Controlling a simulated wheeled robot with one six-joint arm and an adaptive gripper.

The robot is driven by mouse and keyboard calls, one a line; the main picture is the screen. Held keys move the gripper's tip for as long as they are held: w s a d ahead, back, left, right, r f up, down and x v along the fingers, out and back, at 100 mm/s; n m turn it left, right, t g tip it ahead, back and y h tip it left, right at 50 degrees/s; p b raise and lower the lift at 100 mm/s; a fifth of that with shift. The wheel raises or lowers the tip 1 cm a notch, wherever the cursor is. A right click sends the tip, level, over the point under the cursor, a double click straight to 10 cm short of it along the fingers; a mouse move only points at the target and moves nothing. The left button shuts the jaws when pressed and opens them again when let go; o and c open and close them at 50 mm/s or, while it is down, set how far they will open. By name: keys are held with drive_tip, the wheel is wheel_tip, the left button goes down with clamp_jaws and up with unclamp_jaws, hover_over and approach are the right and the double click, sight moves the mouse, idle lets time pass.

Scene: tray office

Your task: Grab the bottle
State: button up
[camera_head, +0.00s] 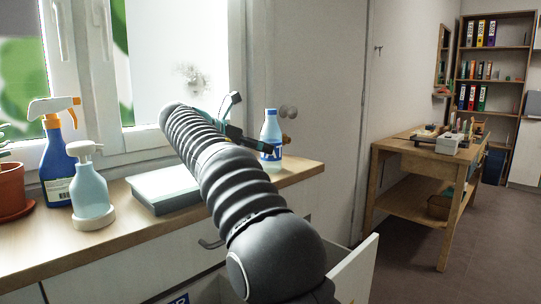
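A blue-tinted bottle (271,130) with a pale blue cap and a blue label stands upright near the right end of the wooden counter (299,172). My arm reaches over the counter from the front. My gripper (246,138) is at the bottle's left side, and its dark parts overlap the bottle's lower half in this view. Whether the fingers touch the bottle or close around it cannot be told, as my arm hides much of the gripper.
A blue spray bottle with an orange trigger (57,165), a pale spray bottle (91,190) and a plant pot (11,190) stand on the left. A grey-green box (160,190) lies beside my arm. A drawer (357,268) is open below. A window is behind; a wooden desk (400,150) stands right.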

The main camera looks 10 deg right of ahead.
drive_tip(key=shift+b+x, duration=0.45)
drive_tip(key=shift+x, duration=2.35)
drive_tip(key=shift+w+a, duration=0.15)
drive_tip(key=c, duration=1.3)
